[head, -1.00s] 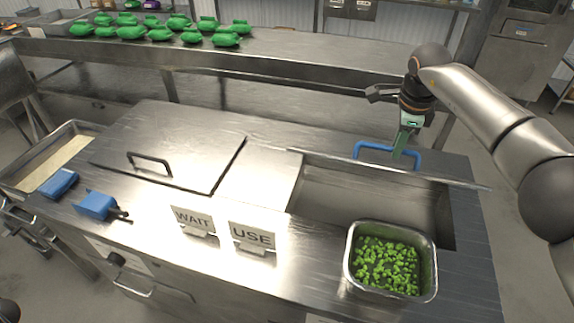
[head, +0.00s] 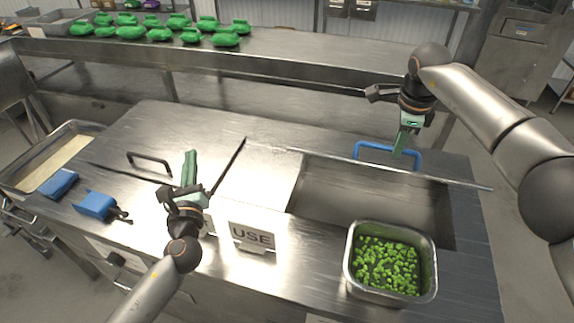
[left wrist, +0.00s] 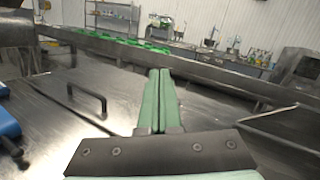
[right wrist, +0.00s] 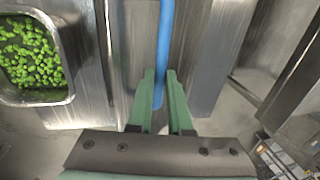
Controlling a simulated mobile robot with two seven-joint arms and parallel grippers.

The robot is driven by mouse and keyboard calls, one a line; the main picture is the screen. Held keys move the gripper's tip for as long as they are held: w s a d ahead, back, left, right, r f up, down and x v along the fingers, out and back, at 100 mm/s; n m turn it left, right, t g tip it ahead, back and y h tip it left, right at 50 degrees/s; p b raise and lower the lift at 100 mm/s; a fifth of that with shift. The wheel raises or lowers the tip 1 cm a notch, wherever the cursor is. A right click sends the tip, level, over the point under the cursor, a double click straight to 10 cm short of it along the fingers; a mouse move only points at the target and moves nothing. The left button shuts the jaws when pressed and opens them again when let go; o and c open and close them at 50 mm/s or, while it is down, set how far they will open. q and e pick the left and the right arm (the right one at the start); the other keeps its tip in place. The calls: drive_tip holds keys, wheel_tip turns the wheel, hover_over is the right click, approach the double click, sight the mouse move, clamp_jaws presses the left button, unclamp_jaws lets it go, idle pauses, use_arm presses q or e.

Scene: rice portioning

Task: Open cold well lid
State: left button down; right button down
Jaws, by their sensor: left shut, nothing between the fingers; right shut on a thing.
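The right-hand well is uncovered. Its steel lid (head: 455,181) shows as a thin, nearly edge-on strip along the far side of the opening, with a blue handle (head: 372,146) behind it. My right gripper (head: 399,152) is shut on the blue handle, which also passes between the fingers (right wrist: 160,88) in the right wrist view. The left lid (head: 130,126) lies flat and closed, with a black handle (head: 149,157). My left gripper (head: 189,154) is shut and empty above this lid, to the right of the black handle. In the left wrist view its fingers (left wrist: 159,75) are pressed together.
A steel pan of green pieces (head: 348,262) sits at the well's front right. A USE sign (head: 252,236) stands at the front edge. Blue tools (head: 96,205) lie on the left. Green bags (head: 160,35) line the back shelf.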

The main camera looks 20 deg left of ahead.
sight(292, 150)
use_arm(q)
drive_tip(key=s+d+f+m+t+h, duration=0.15)
drive_tip(key=d+m+h, duration=0.25)
drive_tip(key=d, duration=0.6)
drive_tip(key=s+d+f+m+h, duration=0.15)
drive_tip(key=d+m+h, duration=0.25)
drive_tip(key=d, duration=0.6)
use_arm(e)
drive_tip(key=shift+w+d+f, duration=0.15)
drive_tip(key=shift+d+f, duration=0.05)
drive_tip(key=shift+d, duration=0.05)
use_arm(q)
drive_tip(key=w+r, duration=0.1)
drive_tip(key=w, duration=0.8)
drive_tip(key=shift+w+d+r, duration=0.15)
drive_tip(key=shift+r, duration=0.05)
drive_tip(key=shift+r, duration=0.1)
drive_tip(key=shift+w+r, duration=0.45)
drive_tip(key=shift+r, duration=0.25)
use_arm(e)
drive_tip(key=c, duration=1.2)
unclamp_jaws()
drive_tip(key=shift+c, duration=0.2)
use_arm(q)
drive_tip(key=shift+w+f, duration=0.15)
drive_tip(key=shift+w, duration=0.05)
use_arm(e)
drive_tip(key=o, duration=0.4)
drive_tip(key=shift+a, duration=0.1)
